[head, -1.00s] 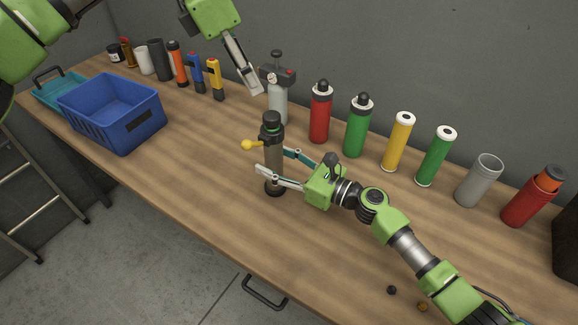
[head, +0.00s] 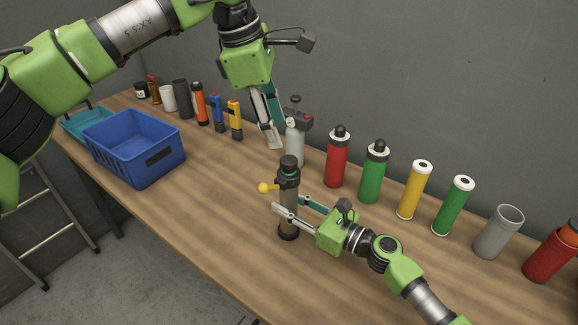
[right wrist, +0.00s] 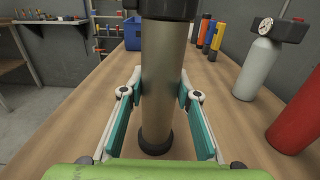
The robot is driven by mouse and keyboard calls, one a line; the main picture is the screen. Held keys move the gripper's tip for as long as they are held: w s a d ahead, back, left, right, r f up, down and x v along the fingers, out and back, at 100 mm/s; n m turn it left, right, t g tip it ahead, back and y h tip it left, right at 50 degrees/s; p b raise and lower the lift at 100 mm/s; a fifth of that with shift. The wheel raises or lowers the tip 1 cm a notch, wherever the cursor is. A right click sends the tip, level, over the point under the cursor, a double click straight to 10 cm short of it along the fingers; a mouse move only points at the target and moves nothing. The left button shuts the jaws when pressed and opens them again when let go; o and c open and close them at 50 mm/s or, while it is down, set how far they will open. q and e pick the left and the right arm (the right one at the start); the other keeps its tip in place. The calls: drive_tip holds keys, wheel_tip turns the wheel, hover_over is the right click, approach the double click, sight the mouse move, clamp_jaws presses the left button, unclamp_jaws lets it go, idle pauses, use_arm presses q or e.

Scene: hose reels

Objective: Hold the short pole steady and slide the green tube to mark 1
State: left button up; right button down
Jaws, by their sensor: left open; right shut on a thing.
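The short pole (head: 289,207) stands upright on the table, a grey-brown cylinder with a black foot, a black collar and cap, and a yellow knob on its left. My right gripper (head: 287,208) is shut on its shaft; in the right wrist view the fingers lie on both sides of the pole (right wrist: 160,85). My left gripper (head: 272,138) is open and empty, above and behind the pole's cap, in front of a grey bottle with a gauge. I see no numbered mark.
A blue crate (head: 112,158) and a teal tray (head: 80,124) are at the left. Along the wall stand the grey bottle (head: 295,150), a red bottle (head: 337,160), a green bottle (head: 373,175), a yellow tube (head: 413,192) and a grey cup (head: 498,234).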

sight(289, 159)
use_arm(q)
drive_tip(key=s+d+r+m+t+y, duration=0.2)
drive_tip(key=s+d+m+t+y, duration=0.15)
drive_tip(key=m, duration=1.15)
drive_tip(key=shift+g, duration=0.35)
drive_tip(key=x, duration=1.2)
drive_tip(key=shift+w, duration=0.3)
